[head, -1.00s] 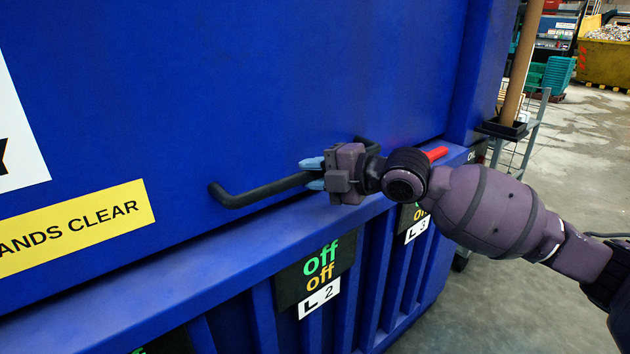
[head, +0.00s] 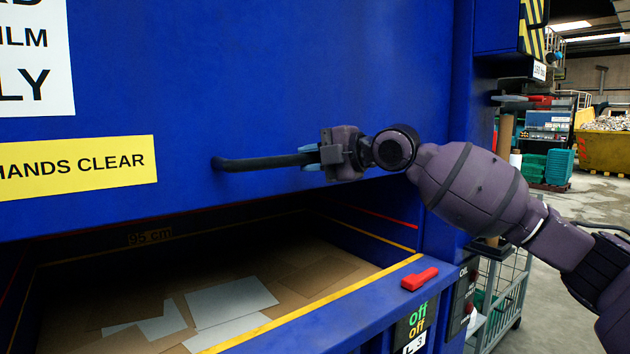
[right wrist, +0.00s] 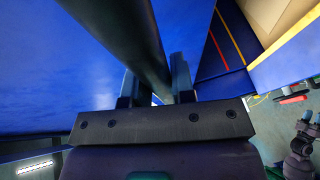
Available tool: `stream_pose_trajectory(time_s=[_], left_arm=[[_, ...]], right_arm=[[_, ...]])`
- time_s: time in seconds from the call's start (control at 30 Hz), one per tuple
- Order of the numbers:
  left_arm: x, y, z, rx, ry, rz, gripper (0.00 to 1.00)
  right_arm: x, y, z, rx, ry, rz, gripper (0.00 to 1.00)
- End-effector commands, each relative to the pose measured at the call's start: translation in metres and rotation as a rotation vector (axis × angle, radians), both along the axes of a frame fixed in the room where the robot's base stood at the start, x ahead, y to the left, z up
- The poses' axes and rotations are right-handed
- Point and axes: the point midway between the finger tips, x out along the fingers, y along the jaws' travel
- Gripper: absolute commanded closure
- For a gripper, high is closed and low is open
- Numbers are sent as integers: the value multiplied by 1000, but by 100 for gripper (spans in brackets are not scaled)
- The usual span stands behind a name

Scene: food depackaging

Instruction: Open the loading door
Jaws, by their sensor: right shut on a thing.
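The blue loading door (head: 270,80) is raised, with an opening below its lower edge. A dark bar handle (head: 255,163) runs across the lower part of the door. My right gripper (head: 312,158) is shut on the handle near its right end. In the right wrist view the handle (right wrist: 125,40) passes between the two fingers (right wrist: 155,95). The handle's right end is hidden behind the gripper.
Inside the opening lie flat cardboard and pale sheets (head: 230,300). A yellow-edged sill (head: 340,295) bounds it in front, with a red latch-like piece (head: 420,279) at its right. A wire cart (head: 505,290) stands to the right.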

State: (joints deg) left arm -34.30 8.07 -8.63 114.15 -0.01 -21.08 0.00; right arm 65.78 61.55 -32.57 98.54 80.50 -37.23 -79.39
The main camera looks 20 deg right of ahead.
Motion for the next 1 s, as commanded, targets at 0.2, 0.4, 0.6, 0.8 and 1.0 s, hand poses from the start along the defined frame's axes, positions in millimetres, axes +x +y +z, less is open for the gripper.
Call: stream_pose_trajectory(time_s=[0.2, 0.4, 0.6, 0.8, 1.0], left_arm=[[0, 2, 38, 2, -18, 4, 57], [8, 2, 69, 2, -42, 2, 57], [13, 1, 86, 2, -51, 0, 57], [13, 1, 90, 2, -52, 0, 57], [11, 1, 86, 2, -46, 1, 57]], right_arm=[[-2, -1, 60, 9, -16, -3, 100], [-1, -1, 88, 9, -13, -3, 100], [0, -2, 103, 7, -10, -4, 100], [0, -1, 108, 5, -9, -3, 100], [0, -1, 108, 5, -9, -3, 100]])
